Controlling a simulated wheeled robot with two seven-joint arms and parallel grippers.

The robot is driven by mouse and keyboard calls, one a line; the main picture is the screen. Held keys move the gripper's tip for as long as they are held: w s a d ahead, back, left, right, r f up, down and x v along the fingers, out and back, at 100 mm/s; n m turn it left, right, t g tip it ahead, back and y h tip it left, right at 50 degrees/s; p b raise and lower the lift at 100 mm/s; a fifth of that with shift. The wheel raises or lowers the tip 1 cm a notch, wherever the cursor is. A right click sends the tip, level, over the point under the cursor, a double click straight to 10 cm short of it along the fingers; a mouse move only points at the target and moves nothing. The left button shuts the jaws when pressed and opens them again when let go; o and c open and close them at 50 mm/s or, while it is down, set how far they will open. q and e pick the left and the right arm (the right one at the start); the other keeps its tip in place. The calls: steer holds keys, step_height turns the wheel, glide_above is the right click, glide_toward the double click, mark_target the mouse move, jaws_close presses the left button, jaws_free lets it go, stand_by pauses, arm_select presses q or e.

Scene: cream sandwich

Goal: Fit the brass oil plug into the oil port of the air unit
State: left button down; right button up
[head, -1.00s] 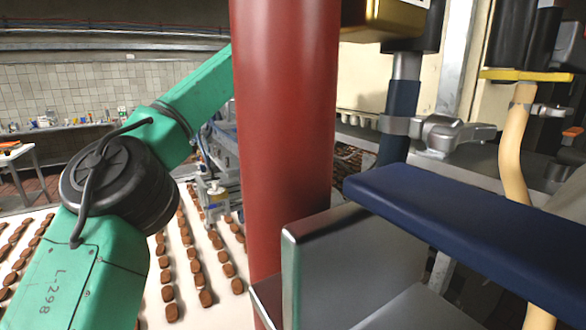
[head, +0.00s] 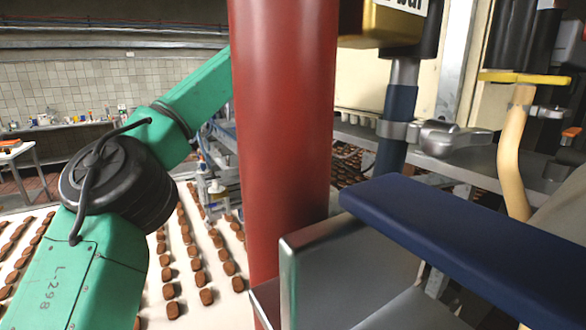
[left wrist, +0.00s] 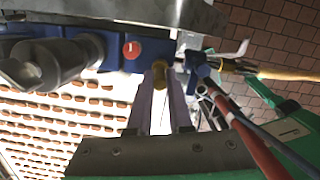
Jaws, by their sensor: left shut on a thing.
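In the left wrist view, my left gripper (left wrist: 160,78) has its two pale purple fingers closed together around a small brass piece, which looks like the oil plug (left wrist: 160,70). The plug is at the fingertips, just below the edge of a blue block with a red round mark (left wrist: 132,49), which looks like part of the air unit. I cannot tell whether the plug touches this block. The oil port itself is not clearly visible. My left gripper's fingers and the plug do not show in the head view. My right gripper is in neither view.
In the head view, a large red column (head: 284,130) blocks the middle. A blue bar (head: 460,225) crosses the near right. A gold block with a printed label (head: 385,25) hangs at the top. Rows of brown pieces lie on a white surface (head: 150,300) below.

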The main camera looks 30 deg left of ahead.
arm_select(q)
steer(key=shift+f, duration=0.1)
stand_by(0.3)
steer(key=shift+f+b, duration=0.35)
steer(key=shift+b, duration=0.05)
steer(key=shift+f+b, duration=0.35)
steer(key=shift+f, duration=0.1)
steer(key=shift+s+f+b, duration=0.1)
steer(key=shift+f+b, duration=0.3)
steer(key=shift+f, duration=0.05)
steer(key=c, duration=0.8)
jaws_free()
steer(key=shift+o, duration=0.2)
